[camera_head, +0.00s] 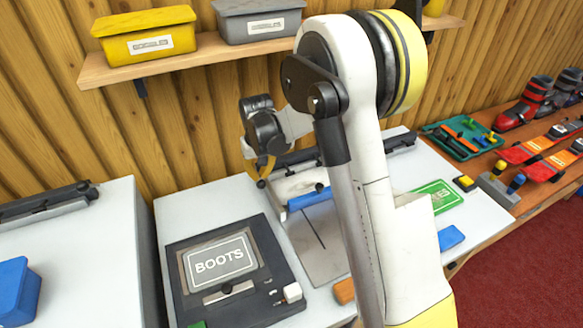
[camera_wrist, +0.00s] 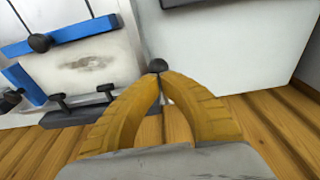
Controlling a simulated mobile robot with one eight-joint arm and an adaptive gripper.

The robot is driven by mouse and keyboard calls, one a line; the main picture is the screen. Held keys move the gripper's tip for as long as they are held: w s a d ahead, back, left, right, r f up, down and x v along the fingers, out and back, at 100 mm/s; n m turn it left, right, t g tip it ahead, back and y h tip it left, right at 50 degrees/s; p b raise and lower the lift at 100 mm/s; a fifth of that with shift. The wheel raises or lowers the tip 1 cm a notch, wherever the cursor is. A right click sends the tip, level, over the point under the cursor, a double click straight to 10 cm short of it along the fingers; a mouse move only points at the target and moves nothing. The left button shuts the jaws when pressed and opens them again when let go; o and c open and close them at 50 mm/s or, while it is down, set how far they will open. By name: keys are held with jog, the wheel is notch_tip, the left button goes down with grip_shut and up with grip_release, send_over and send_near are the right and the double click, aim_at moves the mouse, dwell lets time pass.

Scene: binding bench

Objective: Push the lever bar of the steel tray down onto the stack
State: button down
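A pale steel tray (camera_head: 292,184) with a blue bar (camera_head: 310,198) along its front edge lies on the white bench, partly hidden behind my arm. In the wrist view, the steel tray (camera_wrist: 88,62) is at the left, with the blue bar (camera_wrist: 75,35) and a dark ball knob (camera_wrist: 38,42) on a thin rod. I cannot tell which part is the lever bar, nor make out the stack. My gripper (camera_head: 262,183) is near the left end of the tray.
A dark box labelled BOOTS (camera_head: 222,266) stands front left. A grey plate (camera_head: 318,252) lies in front of the steel tray. A green card (camera_head: 437,197) and a green tool tray (camera_head: 462,138) are at right. A shelf (camera_head: 190,62) with bins hangs behind.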

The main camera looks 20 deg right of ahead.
dwell(0.4)
notch_tip(320, 180, up, 9)
jog(key=p, duration=0.5)
jog(key=shift+p, duration=0.4)
dwell(0.7)
